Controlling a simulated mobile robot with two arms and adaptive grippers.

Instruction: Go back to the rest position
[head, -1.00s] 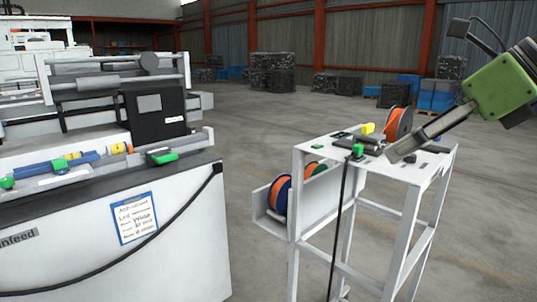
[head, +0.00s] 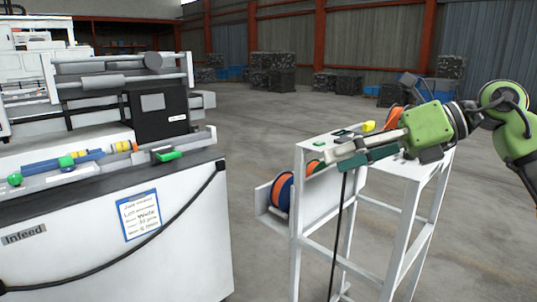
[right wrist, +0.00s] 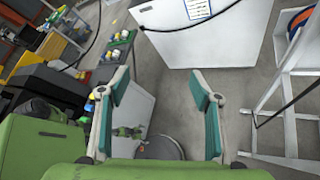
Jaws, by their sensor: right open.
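My right gripper (head: 338,155) shows in the head view as a green body with grey and teal fingers pointing left, in front of the white stand's top. It also shows in the right wrist view (right wrist: 158,88), where its two teal-padded fingers are wide apart with nothing between them. My left gripper is not in the head view. The white stand (head: 297,205) is partly hidden behind my right gripper and arm.
Left is the white infeed machine (head: 180,255) with a hanging black cable. Blue-and-orange (head: 281,192) and other spools sit in the stand's side tray (head: 263,208); an orange spool (head: 394,117) and yellow block (head: 368,126) are on top. Floor between machine and stand is clear.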

